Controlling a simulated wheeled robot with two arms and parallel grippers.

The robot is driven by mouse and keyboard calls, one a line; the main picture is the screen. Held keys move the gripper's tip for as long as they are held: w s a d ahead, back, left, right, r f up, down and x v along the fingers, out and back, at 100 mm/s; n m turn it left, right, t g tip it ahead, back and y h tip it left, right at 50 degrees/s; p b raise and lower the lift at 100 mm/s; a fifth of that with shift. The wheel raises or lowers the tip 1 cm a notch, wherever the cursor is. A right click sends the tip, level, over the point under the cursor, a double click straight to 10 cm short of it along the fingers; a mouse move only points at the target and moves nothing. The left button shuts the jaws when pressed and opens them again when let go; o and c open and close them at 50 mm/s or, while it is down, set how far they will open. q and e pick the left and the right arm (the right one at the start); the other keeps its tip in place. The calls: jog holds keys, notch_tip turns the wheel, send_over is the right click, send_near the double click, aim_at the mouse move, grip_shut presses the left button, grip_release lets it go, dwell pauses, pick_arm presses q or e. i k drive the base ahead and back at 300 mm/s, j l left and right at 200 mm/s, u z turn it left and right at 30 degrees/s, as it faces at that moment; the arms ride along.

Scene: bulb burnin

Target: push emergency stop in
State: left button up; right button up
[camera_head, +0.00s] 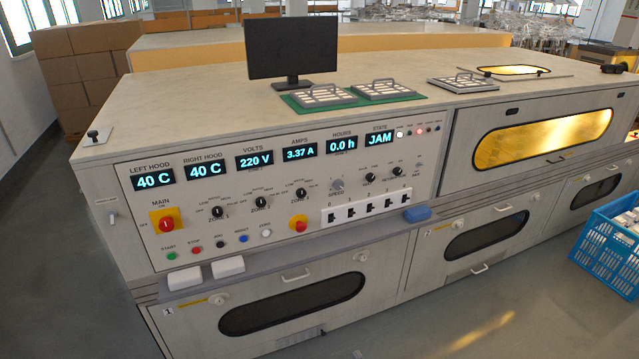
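The emergency stop appears to be the red mushroom button (299,225) on a small yellow base, low in the middle of the machine's control panel (235,212). From this angle I cannot tell whether it is in or out. A red main switch (166,223) on a yellow square plate sits at the panel's left, between OFF and ON marks. The lit display for state (379,139) reads JAM. Neither of my grippers is in view.
A grey ledge (300,247) with white blocks (228,266) runs below. A blue crate (608,250) stands at right. Open floor lies in front.

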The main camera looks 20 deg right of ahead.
aim_at(301, 226)
jog(key=i+l, duration=0.2)
jog(key=i, duration=0.25)
jog(key=i+l, duration=0.15)
jog(key=i, duration=0.25)
jog(key=l+z, duration=0.05)
